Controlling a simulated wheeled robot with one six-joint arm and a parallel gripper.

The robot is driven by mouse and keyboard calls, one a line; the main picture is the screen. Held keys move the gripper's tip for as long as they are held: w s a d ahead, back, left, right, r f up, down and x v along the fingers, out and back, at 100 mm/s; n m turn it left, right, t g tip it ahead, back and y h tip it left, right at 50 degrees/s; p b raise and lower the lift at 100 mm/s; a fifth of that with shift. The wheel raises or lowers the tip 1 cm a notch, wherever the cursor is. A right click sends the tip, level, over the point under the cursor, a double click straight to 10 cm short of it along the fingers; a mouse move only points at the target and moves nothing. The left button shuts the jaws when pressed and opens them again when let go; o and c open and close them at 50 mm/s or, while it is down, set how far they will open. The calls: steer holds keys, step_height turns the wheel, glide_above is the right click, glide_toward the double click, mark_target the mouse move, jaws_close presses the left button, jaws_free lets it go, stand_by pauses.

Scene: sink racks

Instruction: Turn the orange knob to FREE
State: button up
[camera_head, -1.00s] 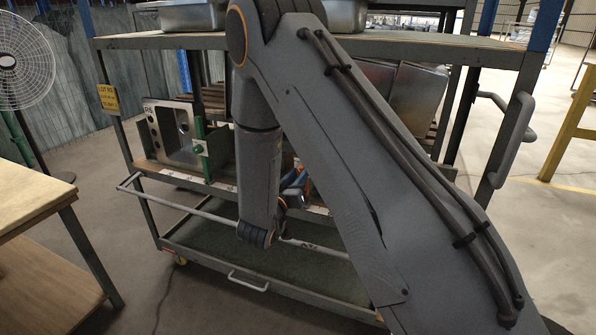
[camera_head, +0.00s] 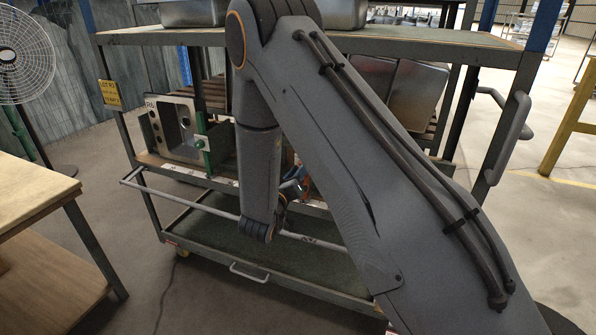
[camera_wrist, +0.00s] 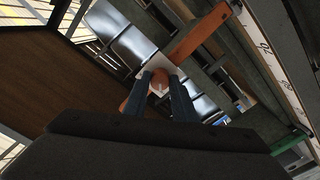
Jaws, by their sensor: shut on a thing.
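The orange knob (camera_wrist: 158,78) shows in the wrist view between the two fingers of my gripper (camera_wrist: 161,88), in front of a pale plate. My gripper is shut on the knob. A white mark shows on the knob, but I cannot read which way it is set. An orange bar (camera_wrist: 197,34) runs up and to the right beyond the knob. In the head view my arm covers the gripper and the knob; only a small orange-red part (camera_head: 306,184) shows beside my forearm.
Steel basins stand on the top shelf. A wooden table (camera_head: 35,195) is at left. Floor is clear between the table and the cart.

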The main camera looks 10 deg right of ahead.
steer(key=o, duration=1)
steer(key=shift+o, duration=0.2)
steer(key=v, duration=0.7)
steer(key=shift+s+a+b, duration=0.25)
steer(key=shift+b, duration=0.2)
